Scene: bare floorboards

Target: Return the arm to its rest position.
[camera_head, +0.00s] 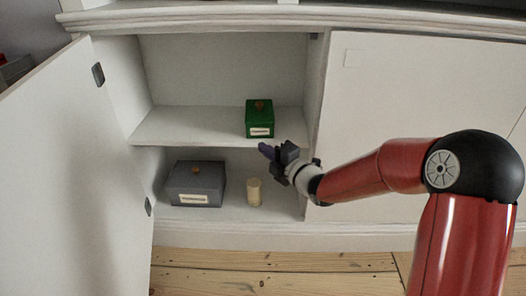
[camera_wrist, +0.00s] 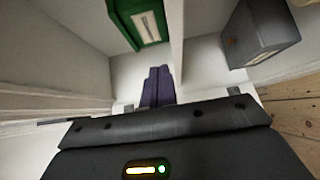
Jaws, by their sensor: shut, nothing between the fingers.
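My gripper (camera_head: 266,150) reaches into the open cabinet, with its purple fingers shut together and nothing between them. In the head view it is just below and right of the green box, in front of the shelf edge. The shut fingers also show in the wrist view (camera_wrist: 158,86), pointing into the cabinet. My red arm extends from the right across the closed cabinet door.
A green labelled box (camera_head: 259,120) stands on the middle shelf (camera_head: 185,125). A grey labelled box (camera_head: 195,185) and a small tan cylinder (camera_head: 254,192) stand on the cabinet's bottom. The left door (camera_head: 75,180) is open; the right door (camera_head: 420,95) is closed. Floorboards (camera_head: 270,262) in front look clear.

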